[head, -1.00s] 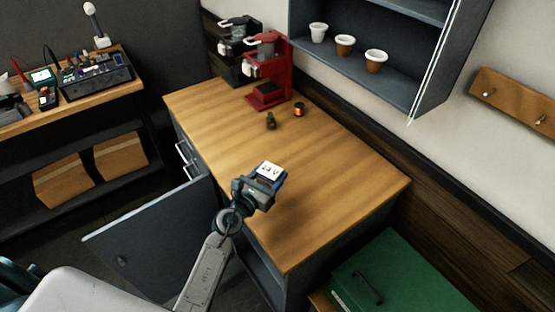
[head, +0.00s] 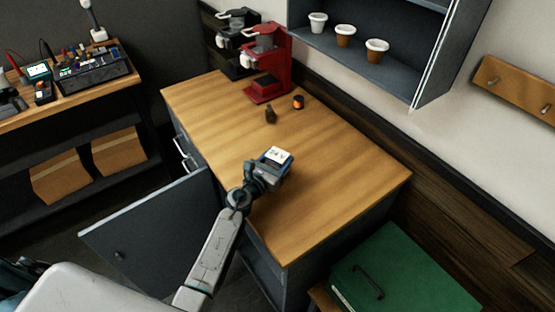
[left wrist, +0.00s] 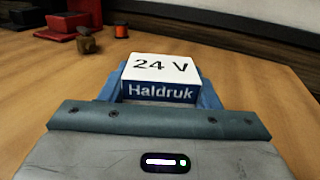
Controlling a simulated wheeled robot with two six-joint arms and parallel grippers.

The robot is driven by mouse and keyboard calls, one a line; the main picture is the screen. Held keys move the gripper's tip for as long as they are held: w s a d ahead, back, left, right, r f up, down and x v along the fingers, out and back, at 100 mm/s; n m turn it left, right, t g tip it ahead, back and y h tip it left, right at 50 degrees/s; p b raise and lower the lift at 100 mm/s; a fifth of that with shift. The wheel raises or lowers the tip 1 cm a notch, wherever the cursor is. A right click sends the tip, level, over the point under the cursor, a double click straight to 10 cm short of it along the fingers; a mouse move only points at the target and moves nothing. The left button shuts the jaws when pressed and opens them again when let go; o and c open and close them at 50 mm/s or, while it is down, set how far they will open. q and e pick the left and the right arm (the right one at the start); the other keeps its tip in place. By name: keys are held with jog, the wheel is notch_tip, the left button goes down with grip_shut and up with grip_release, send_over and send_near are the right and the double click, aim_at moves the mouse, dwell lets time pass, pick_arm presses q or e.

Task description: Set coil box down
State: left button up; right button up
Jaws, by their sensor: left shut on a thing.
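The coil box is a small white-topped box with a blue side, marked "24 V" and "Haldruk" (left wrist: 160,68). In the head view the coil box (head: 277,155) is over the middle of the wooden counter (head: 330,170). My left gripper (head: 268,170) is shut on it, with a blue finger at each side in the left wrist view. The box is upright, label up. Its underside is hidden, so I cannot tell whether it touches the counter. My right gripper is not in view.
A small dark brown part (head: 270,115) and a dark coil with an orange band (head: 298,102) stand farther back. Behind them are a red brewer (head: 268,60) and a black brewer (head: 230,45). A cabinet door (head: 160,235) hangs open at the front. The counter's right side is clear.

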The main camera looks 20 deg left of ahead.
pick_arm(q)
jog(key=shift+f, duration=0.15)
jog(key=o, duration=1.1)
jog(key=shift+s, duration=0.15)
jog(key=b+v, duration=0.1)
jog(key=v, duration=0.9)
jog(key=shift+s+a, duration=0.15)
jog(key=shift+s, duration=0.2)
jog(key=shift+s+a, duration=0.15)
jog(key=shift+s, duration=0.3)
